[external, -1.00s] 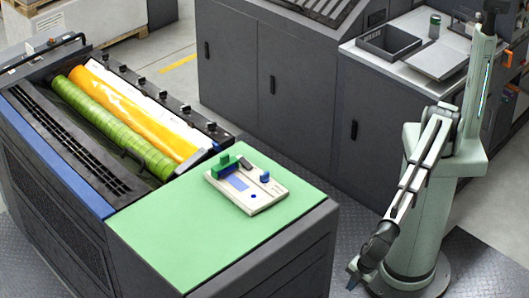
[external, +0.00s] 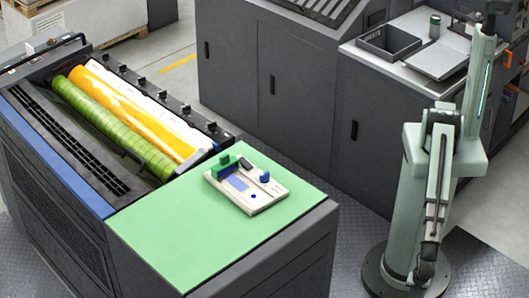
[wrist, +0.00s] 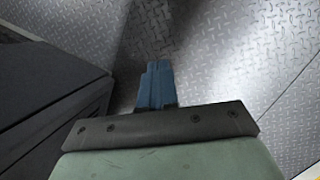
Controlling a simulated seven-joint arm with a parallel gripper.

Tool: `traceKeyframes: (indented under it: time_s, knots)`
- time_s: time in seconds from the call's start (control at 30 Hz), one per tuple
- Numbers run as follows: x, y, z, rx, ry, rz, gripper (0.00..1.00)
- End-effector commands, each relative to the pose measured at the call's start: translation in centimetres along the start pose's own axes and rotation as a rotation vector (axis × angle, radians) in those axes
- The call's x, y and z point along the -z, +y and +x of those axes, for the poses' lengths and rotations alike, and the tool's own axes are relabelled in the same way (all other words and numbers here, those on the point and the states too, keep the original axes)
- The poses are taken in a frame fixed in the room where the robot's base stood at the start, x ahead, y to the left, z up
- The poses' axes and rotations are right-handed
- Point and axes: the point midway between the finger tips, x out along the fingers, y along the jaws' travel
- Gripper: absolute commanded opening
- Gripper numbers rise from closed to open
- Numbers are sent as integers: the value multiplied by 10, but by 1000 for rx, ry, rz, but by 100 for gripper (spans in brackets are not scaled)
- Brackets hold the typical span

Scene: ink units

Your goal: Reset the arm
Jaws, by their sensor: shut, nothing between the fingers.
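My arm hangs folded down along its green column in the external view, its lower links pointing toward the floor. The fingertips are hidden or cut off at the bottom of that view. In the wrist view my gripper (wrist: 156,80) shows as two blue fingers pressed together, with nothing between them. It points down over the diamond-plate floor (wrist: 215,60) and touches nothing that I can see.
A dark cabinet (wrist: 45,85) stands at the left in the wrist view. A green-topped machine (external: 160,240) carries a white block with green and blue parts (external: 262,198). Dark cabinets (external: 290,95) stand behind. The floor between the machine and my base is clear.

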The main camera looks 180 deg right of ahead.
Motion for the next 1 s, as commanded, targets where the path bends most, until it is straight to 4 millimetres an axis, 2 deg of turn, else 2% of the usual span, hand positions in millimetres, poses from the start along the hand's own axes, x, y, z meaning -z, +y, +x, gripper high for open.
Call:
traceKeyframes:
  time_s: [0.03,0.3,0.5,0.6,0.8,1.0]
  knots:
    - [-20,-10,13,2,-21,-21,0]
    - [-107,-48,71,19,-120,-118,0]
    - [-173,-64,104,26,-191,-181,0]
    - [-199,-69,115,27,-221,-205,0]
    - [-231,-72,127,29,-255,-231,0]
    - [-236,-73,130,30,-262,-237,0]
